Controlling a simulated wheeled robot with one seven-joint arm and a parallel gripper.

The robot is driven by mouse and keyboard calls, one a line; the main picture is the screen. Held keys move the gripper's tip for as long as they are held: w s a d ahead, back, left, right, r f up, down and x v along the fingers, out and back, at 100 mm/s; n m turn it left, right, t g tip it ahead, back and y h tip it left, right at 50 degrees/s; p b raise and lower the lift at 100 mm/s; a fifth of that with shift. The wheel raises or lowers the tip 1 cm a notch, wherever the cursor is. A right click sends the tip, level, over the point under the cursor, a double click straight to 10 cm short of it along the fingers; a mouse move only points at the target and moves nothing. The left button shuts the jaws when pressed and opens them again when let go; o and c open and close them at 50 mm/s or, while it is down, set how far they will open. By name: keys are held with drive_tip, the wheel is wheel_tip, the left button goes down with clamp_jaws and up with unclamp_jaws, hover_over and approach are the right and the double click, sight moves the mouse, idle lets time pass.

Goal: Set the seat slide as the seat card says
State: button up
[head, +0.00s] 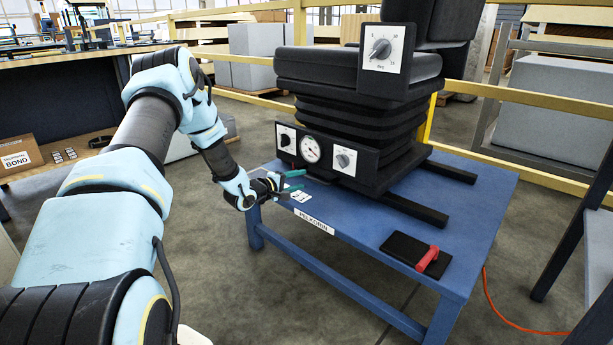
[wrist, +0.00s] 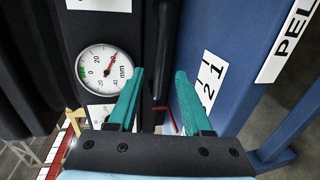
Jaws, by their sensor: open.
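The black seat (head: 345,75) stands on a bellows base on a blue trolley (head: 480,200). Its front panel carries a left knob (head: 285,139), a round gauge (head: 311,149) and a right knob (head: 343,160). In the wrist view the gauge (wrist: 105,72) is marked in mm, with a green band near 0 and a red needle pointing up and right, away from it. A white label with numbers (wrist: 210,82) lies on the blue surface. My gripper (head: 299,181) is open and empty in front of the panel. A dark bar (wrist: 162,45) shows beyond its fingertips (wrist: 160,70); I cannot tell whether they touch.
A higher knob plate (head: 383,48) is on the seat's side. A black pad (head: 398,249) with a red handle (head: 428,259) lies on the trolley's near right. Yellow rails (head: 530,97) stand behind. A shelf with a cardboard box (head: 18,155) is at left.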

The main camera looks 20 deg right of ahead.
drive_tip(key=shift+p+v, duration=0.5)
drive_tip(key=shift+v, duration=2.15)
drive_tip(key=shift+a, duration=0.1)
drive_tip(key=s+a+r+m+y, duration=0.1)
drive_tip(key=s+a+r+y, duration=0.1)
drive_tip(key=a+r+y, duration=0.3)
drive_tip(key=s+a+r+m+y, duration=0.1)
drive_tip(key=s+a+m+y, duration=0.1)
drive_tip(key=a, duration=0.5)
drive_tip(key=s+a+r+m+y, duration=0.1)
drive_tip(key=s+a+r+y, duration=0.1)
drive_tip(key=a+y, duration=0.3)
drive_tip(key=s+a+r+m+g+y, duration=0.1)
drive_tip(key=s+a+r+m+g, duration=0.3)
drive_tip(key=s, duration=0.7)
drive_tip(key=s+a+r+n+g, duration=0.1)
drive_tip(key=s+a+r+g, duration=0.1)
drive_tip(key=s+a, duration=0.65)
wheel_tip(320, 180, up, 36)
drive_tip(key=s+d+p, duration=0.2)
drive_tip(key=p, duration=3.4)
drive_tip(key=shift+s, duration=0.35)
